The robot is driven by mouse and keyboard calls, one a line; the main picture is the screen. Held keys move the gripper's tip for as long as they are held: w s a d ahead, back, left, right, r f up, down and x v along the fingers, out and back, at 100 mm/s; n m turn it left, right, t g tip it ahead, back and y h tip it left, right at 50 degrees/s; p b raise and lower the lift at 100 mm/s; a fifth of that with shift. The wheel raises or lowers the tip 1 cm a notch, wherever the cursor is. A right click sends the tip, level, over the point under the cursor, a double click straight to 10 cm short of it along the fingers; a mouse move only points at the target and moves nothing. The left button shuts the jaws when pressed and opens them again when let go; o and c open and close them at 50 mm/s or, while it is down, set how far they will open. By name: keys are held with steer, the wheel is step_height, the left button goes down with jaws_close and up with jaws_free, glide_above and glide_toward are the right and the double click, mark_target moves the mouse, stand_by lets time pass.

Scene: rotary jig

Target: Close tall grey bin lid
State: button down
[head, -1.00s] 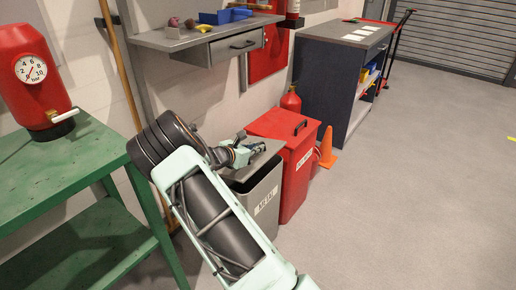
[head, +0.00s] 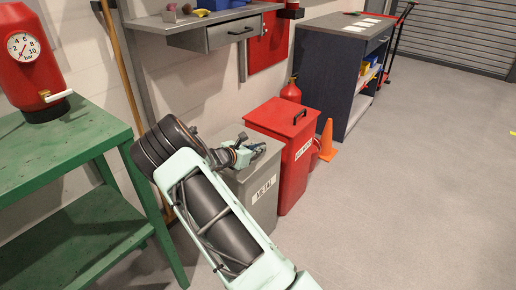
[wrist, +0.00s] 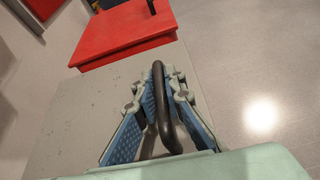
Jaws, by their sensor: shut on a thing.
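The tall grey bin (head: 266,217) with a METAL label stands upright just left of the red bin. Its grey lid (head: 229,134) looks flat on top of the bin, with no clear gap in the head view; the arm hides its left part. In the wrist view the lid (wrist: 85,115) fills the left and middle. Its dark handle (wrist: 160,80) stands up between my blue-padded fingers. My gripper (wrist: 160,95) is shut on this handle. In the head view my gripper (head: 256,149) is small, over the lid.
A red bin (head: 292,172) with a black handle stands close on the right, its lid down. A green bench (head: 70,140) is on the left. A grey shelf with a drawer (head: 212,36) hangs above. An orange cone (head: 327,142) stands farther back. The floor to the right is free.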

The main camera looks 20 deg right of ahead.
steer(key=c, duration=2.2)
jaws_free()
steer(key=shift+s+f, duration=0.1)
steer(key=shift+f, duration=0.3)
steer(key=shift+o, duration=0.9)
steer(key=shift+r, duration=0.15)
steer(key=v, duration=1.2)
steer(key=shift+r, duration=0.1)
